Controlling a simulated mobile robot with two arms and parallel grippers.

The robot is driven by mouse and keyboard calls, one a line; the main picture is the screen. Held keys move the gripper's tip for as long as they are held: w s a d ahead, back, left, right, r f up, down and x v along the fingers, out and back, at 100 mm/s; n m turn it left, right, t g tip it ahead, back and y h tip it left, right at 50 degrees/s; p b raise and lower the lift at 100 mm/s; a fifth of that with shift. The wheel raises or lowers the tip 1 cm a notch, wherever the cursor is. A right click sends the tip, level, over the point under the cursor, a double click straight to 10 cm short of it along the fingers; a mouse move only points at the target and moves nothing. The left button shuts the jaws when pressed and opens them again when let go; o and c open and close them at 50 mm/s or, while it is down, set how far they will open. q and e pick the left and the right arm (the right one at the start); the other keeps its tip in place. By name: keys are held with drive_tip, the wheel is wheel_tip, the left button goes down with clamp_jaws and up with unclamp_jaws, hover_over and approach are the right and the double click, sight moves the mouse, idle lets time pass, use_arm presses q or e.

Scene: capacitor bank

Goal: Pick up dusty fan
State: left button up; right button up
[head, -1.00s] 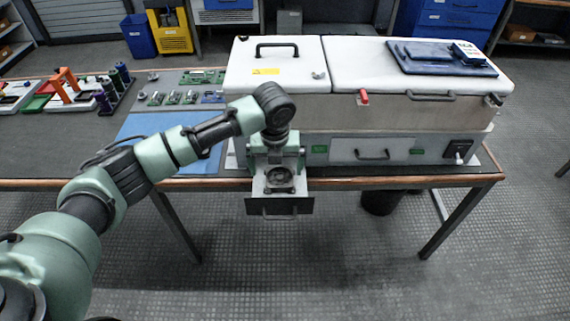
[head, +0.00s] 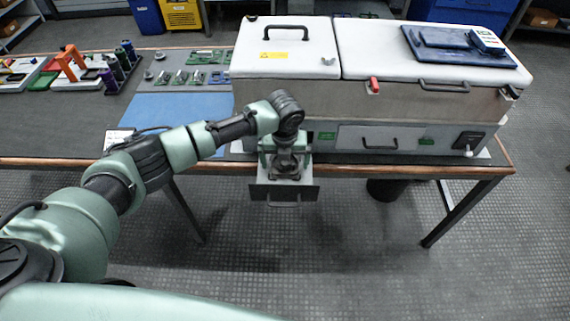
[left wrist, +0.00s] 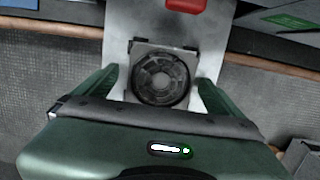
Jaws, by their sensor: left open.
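The dusty fan (left wrist: 160,76) is a square grey frame with a round dark rotor. It lies on the pale floor of a pulled-out drawer. In the head view my left gripper, at the end of the arm from the left, mostly covers it. My left gripper (left wrist: 157,90) is open, with one green finger on each side of the fan and a visible gap to each. The drawer's dark front (head: 284,193) hangs out past the table edge. My right gripper is not in view.
A white-lidded machine (head: 430,45) stands behind and to the right of the drawer, with a blue tray (head: 425,40) on its lid. A blue mat (head: 165,108), circuit boards and colored parts lie to the left. The floor in front is clear.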

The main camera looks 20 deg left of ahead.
use_arm(q)
drive_tip(key=c, duration=1.5)
drive_tip(key=shift+r, duration=0.1)
